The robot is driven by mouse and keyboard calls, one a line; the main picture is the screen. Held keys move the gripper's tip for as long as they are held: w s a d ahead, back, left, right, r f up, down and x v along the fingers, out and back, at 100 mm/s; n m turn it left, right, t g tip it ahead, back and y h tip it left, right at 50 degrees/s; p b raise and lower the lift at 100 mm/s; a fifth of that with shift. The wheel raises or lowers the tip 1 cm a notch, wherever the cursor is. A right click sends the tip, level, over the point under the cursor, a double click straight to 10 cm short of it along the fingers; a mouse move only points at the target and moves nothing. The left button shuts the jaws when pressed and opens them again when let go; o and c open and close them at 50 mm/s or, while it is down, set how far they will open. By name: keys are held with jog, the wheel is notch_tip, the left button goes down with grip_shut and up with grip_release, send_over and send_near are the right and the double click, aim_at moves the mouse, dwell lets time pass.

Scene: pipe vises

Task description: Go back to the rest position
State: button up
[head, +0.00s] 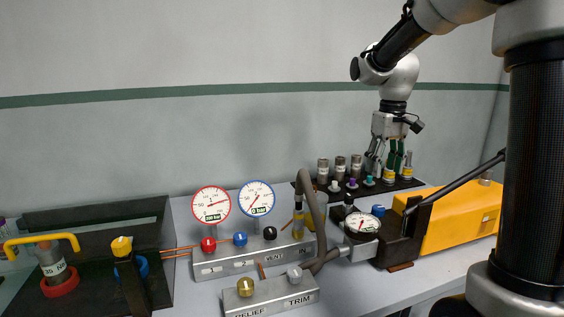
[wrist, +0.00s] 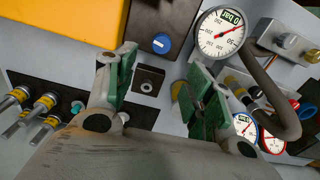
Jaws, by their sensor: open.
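My gripper (head: 388,168) is at the right in the head view, pointing down over the black rack (head: 340,205) at the back of the bench. In the wrist view my gripper (wrist: 160,88) shows its two green-padded fingers spread wide apart with nothing between them. A small dark square block with a round hole (wrist: 147,80) lies beyond the gap between the fingers. In the head view the fingertips overlap the fittings on the rack, so I cannot tell how high above it they are.
The rack holds several grey cylinders (head: 340,165) and yellow-banded fittings (head: 407,170). A yellow pump unit (head: 450,225) with a round gauge (head: 362,223) stands in front. A red-rimmed gauge (head: 211,204) and a blue-rimmed gauge (head: 257,198) stand left, beside a dark vise bay (head: 95,215).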

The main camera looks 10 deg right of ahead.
jog(key=s+m+t, duration=0.2)
jog(key=s+t, duration=0.2)
jog(key=s, duration=2)
jog(key=shift+d+r, duration=0.35)
jog(key=shift+r, duration=0.1)
